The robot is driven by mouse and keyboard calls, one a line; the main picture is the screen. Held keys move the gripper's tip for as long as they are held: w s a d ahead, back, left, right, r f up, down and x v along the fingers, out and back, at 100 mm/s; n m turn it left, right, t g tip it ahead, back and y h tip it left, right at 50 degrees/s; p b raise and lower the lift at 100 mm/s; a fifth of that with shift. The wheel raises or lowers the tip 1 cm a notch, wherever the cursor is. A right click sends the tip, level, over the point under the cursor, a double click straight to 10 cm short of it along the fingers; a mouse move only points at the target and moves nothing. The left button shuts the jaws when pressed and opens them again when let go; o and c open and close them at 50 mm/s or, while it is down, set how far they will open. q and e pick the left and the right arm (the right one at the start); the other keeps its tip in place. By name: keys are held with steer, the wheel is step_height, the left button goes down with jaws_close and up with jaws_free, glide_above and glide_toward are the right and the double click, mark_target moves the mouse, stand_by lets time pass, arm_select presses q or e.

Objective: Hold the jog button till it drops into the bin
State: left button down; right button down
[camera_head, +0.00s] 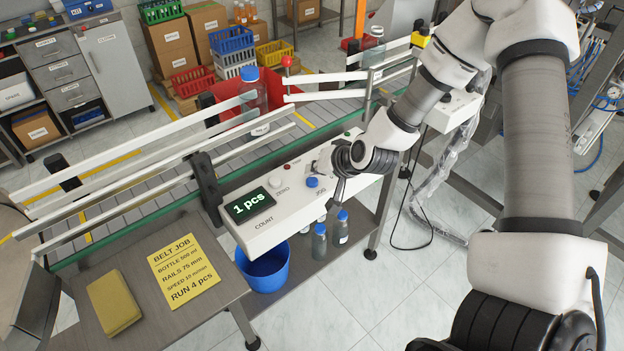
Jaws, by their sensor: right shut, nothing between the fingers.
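The jog button (312,182) is a blue round button on the white control box (285,222), above the label JOG. My right gripper (338,198) is shut and empty, pointing down just right of the button. I cannot tell whether it touches the button; the fingers look beside it. The count display (249,204) reads "1 pcs". A clear bottle with a blue cap (250,74) stands at the conveyor rails. The red bin (225,110) sits behind the belt, partly hidden by the rails and bottle. My left gripper is not in view.
The white zero button (276,181) is left of the jog button. A yellow sign (184,267) reads "RUN 4 pcs". White guide rails (150,165) run along the belt. A blue bucket (263,270) and several blue-capped bottles stand below. Another bottle (374,50) stands farther right.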

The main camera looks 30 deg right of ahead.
mark_target(314, 181)
stand_by(0.3)
steer(key=shift+f+b, duration=0.4)
steer(key=shift+f, duration=0.05)
steer(key=shift+f+b, duration=0.4)
steer(key=shift+f, duration=0.05)
stand_by(0.5)
steer(key=shift+r, duration=0.15)
stand_by(5.0)
steer(key=shift+r+p, duration=0.75)
steer(key=shift+p, duration=0.1)
step_height(314, 181, up, 5)
steer(key=p, duration=0.4)
steer(key=shift+r+p, duration=0.1)
steer(key=shift+p, duration=0.25)
